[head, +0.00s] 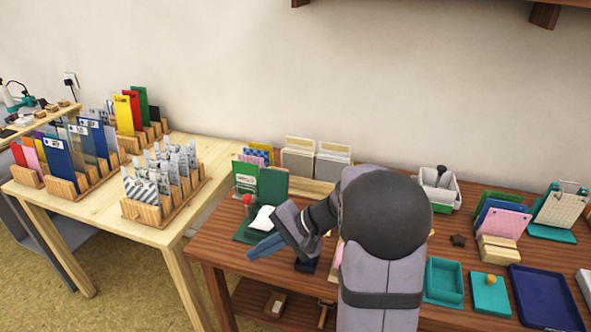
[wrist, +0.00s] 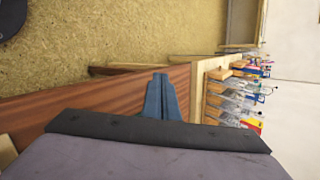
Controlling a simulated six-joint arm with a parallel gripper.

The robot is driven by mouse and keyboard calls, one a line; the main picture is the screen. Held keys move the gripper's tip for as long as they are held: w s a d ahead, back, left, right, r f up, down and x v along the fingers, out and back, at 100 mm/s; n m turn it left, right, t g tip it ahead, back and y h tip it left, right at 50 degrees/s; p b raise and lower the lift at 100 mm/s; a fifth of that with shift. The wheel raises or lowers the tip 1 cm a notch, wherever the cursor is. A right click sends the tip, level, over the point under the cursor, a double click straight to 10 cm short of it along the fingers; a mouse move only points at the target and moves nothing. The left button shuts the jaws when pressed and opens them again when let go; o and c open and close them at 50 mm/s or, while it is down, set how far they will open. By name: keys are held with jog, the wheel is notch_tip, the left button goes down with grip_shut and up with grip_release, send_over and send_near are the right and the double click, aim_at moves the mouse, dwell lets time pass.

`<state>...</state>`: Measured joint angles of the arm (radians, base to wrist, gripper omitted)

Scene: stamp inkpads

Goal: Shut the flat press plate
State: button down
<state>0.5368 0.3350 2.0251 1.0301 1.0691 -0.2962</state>
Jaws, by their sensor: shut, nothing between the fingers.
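In the head view, a dark green plate (head: 272,186) stands upright at the back of a dark green base (head: 242,236) near the table's left end. It looks like the raised plate of the flat press. A white piece (head: 262,219) lies on the base, and a red-topped object (head: 248,200) stands at its left. My gripper (head: 250,254) is shut and empty, its blue fingers in front of the base, pointing left. The wrist view shows the closed fingertips (wrist: 160,78) over the brown table's edge. The press is not in the wrist view.
Card holders (head: 315,160) stand behind. Teal boxes (head: 444,282) and a navy tray (head: 545,297) are at right.

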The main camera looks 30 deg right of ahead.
jog(key=w+d+r+m+t, duration=0.3)
jog(key=w+d+r+t, duration=0.2)
jog(key=w+d, duration=0.3)
jog(key=m+t+p, duration=0.1)
jog(key=t, duration=0.1)
send_near(276, 186)
jog(key=a, duration=0.3)
jog(key=w+d+m+t+h, duration=0.2)
jog(key=d+m+t+h, duration=0.15)
jog(key=d, duration=0.75)
jog(key=w+a+p, duration=0.4)
jog(key=w+a, duration=0.2)
jog(key=w, duration=0.1)
jog(key=shift+a+f+g, duration=0.35)
jog(key=shift+f, duration=0.05)
jog(key=shift+s+b, duration=0.15)
jog(key=shift+b, duration=0.45)
